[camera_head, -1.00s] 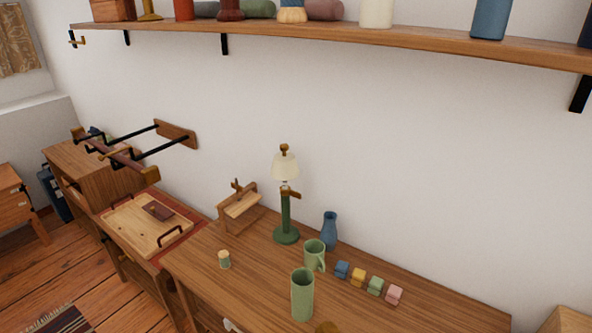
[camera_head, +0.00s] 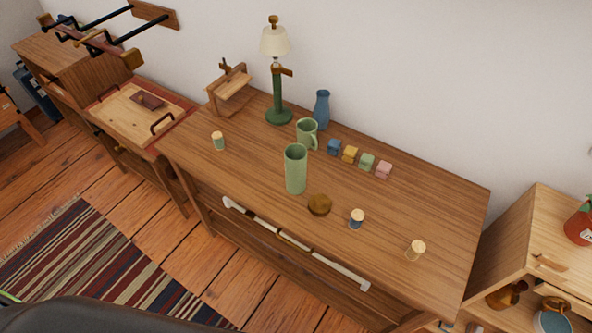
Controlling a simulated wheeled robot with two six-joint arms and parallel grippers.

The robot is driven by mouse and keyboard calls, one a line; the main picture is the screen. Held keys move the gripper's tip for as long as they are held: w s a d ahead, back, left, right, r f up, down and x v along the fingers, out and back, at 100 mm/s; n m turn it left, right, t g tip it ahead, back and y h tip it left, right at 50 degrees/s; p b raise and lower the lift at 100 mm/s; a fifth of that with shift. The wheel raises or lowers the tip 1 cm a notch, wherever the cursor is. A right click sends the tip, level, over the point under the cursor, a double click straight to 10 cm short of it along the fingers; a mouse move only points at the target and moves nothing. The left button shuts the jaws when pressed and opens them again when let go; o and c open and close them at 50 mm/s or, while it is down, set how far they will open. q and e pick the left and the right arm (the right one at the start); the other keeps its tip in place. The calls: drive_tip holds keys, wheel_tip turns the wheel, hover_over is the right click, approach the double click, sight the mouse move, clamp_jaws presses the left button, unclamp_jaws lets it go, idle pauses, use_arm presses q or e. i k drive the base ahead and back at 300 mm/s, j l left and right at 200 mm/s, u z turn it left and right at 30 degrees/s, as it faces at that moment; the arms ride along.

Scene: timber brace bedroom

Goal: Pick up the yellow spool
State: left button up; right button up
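Three small spools with pale wooden tops stand upright on the wooden desk (camera_head: 330,235). The one near the right front, whose body looks yellowish, is the likely yellow spool (camera_head: 415,251). A blue spool (camera_head: 356,220) stands to its left, and a greenish spool (camera_head: 218,142) stands near the desk's left end. Neither of my grippers is in view.
A tall green cup (camera_head: 296,170), a green mug (camera_head: 307,133), a brown round object (camera_head: 319,205) and a row of several coloured blocks (camera_head: 351,154) occupy the middle. A green lamp (camera_head: 277,85) and blue vase (camera_head: 321,109) stand behind. An open shelf unit (camera_head: 535,225) is at right.

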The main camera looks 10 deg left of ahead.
sight(417, 248)
drive_tip(key=z, duration=0.95)
drive_tip(key=l, duration=0.15)
